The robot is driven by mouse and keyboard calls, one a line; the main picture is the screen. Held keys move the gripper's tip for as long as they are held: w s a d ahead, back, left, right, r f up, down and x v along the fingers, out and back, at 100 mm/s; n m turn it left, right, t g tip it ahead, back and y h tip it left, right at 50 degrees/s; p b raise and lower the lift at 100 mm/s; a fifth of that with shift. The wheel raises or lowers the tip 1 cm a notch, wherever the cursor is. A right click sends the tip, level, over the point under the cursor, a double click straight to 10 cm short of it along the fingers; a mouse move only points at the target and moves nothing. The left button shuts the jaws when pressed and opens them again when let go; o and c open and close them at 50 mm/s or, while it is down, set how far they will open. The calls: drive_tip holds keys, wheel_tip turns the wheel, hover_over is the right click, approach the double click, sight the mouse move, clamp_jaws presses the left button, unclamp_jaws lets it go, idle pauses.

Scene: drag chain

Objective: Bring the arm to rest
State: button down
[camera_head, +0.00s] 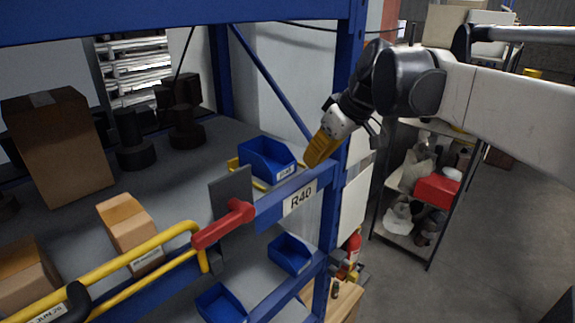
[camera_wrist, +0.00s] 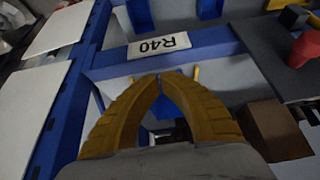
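Nothing is held between the tips. My arm reaches in from the right of the head view, raised and bent down at the wrist. Whether the gripper touches the beam I cannot tell.
A blue bin (camera_head: 267,158) sits on the shelf just left of my gripper. A red handle (camera_head: 224,225) and yellow rails (camera_head: 150,246) stand along the shelf front. Cardboard boxes (camera_head: 60,147) are at left. A cluttered shelf unit (camera_head: 408,243) stands right, with open floor (camera_head: 480,265) beside it.

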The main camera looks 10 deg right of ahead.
drive_tip(key=s+f+m+h+b, duration=0.1)
drive_tip(key=s+f+m+b, duration=0.1)
drive_tip(key=s+f+b, duration=0.5)
drive_tip(key=s+d+f+m+t+h+b, duration=0.1)
drive_tip(key=s+f+b, duration=0.6)
drive_tip(key=f+b, duration=1)
drive_tip(key=s+f+m+t+h+b, duration=0.1)
drive_tip(key=s+f+m+b, duration=0.3)
drive_tip(key=f+b, duration=0.9)
drive_tip(key=s+f, duration=0.1)
drive_tip(key=f, duration=0.6)
drive_tip(key=s+f, duration=0.2)
drive_tip(key=f, duration=0.5)
drive_tip(key=shift+s+d+f+h, duration=0.25)
drive_tip(key=shift+s+d+h, duration=0.05)
